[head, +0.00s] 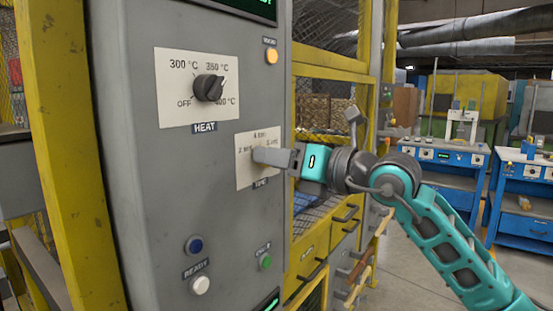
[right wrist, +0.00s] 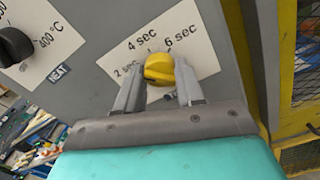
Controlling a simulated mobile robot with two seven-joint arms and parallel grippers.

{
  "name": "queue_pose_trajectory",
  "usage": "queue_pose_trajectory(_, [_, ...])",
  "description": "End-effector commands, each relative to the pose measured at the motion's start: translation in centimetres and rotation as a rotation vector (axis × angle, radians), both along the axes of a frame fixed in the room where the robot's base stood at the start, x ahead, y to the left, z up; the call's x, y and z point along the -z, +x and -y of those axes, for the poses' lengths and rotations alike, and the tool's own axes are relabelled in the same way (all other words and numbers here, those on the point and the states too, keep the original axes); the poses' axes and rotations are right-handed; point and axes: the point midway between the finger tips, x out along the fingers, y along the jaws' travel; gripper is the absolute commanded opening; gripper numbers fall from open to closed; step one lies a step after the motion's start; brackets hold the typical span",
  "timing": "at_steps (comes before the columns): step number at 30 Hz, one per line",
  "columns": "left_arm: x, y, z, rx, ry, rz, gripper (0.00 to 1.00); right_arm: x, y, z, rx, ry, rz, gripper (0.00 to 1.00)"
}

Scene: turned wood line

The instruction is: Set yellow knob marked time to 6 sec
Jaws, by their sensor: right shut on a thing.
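The yellow knob (right wrist: 160,67) sits on a white plate (right wrist: 205,62) marked 2 sec, 4 sec and 6 sec in the right wrist view. My right gripper (right wrist: 158,82) is shut on the knob, with one finger on each side of it. I cannot tell which mark the knob points to. In the head view the right gripper (head: 264,156) comes from the right and hides the knob. The plate marked TIME (head: 243,177) shows around its fingers. My left gripper is not in view.
A black HEAT knob (head: 209,88) is on the grey cabinet (head: 140,190), up and left of the TIME plate. Blue (head: 194,245), white (head: 200,285) and green (head: 265,262) buttons are below. An amber button (head: 270,56) is above. Yellow frame posts flank the cabinet.

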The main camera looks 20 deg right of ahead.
Motion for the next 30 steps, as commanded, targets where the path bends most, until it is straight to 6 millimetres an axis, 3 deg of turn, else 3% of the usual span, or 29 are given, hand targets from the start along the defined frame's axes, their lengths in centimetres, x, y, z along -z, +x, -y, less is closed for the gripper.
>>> queue_pose_trajectory(21, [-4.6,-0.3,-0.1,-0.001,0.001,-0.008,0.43,-0.3,0.0,-0.1,-0.001,0.539,-0.423,0.07])
queue_pose_trajectory(30, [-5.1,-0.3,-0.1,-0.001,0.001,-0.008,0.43,-0.1,0.0,-0.1,-0.001,0.764,-0.596,0.07])
